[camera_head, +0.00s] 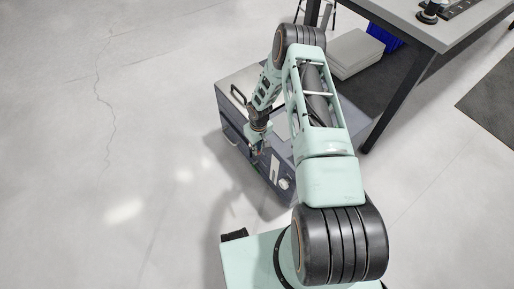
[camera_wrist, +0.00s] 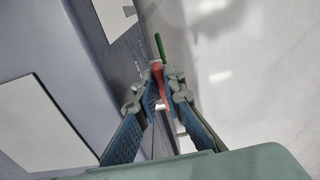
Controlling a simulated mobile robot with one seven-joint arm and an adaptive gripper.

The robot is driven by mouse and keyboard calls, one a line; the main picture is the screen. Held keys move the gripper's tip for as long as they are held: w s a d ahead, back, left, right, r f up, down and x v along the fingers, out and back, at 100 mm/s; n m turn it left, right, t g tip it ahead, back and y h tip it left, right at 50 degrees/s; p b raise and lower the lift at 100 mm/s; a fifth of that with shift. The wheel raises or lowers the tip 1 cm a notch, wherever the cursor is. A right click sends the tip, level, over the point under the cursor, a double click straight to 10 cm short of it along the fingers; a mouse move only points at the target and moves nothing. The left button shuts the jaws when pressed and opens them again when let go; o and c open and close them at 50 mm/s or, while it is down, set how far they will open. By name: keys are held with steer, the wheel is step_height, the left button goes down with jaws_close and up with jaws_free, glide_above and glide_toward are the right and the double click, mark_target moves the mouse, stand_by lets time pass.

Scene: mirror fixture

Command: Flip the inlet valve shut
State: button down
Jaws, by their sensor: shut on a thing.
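The inlet valve shows in the wrist view as a small red lever (camera_wrist: 158,77) at the side of a blue-grey cabinet (camera_wrist: 60,60). My gripper (camera_wrist: 158,94) has its two blue-padded fingers closed in around the red lever, with the lever between the fingertips. The valve's body behind the fingers is mostly hidden. In the head view my gripper (camera_head: 258,149) is at the front face of the cabinet (camera_head: 230,107), which stands on the floor. The lever is too small to make out there.
A thin green rod (camera_wrist: 160,46) stands just beyond the red lever. A black handle (camera_head: 238,94) is on the cabinet's top. A table (camera_head: 425,28) stands at the right, with white boxes (camera_head: 355,52) near its legs. The floor (camera_head: 90,150) at the left is clear.

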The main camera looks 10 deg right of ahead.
steer(key=shift+s+f+t+y, duration=0.15)
steer(key=shift+f+t+y, duration=0.3)
steer(key=shift+t, duration=0.55)
steer(key=c, duration=2.3)
jaws_free()
steer(key=shift+d+r, duration=0.1)
steer(key=v, duration=1.2)
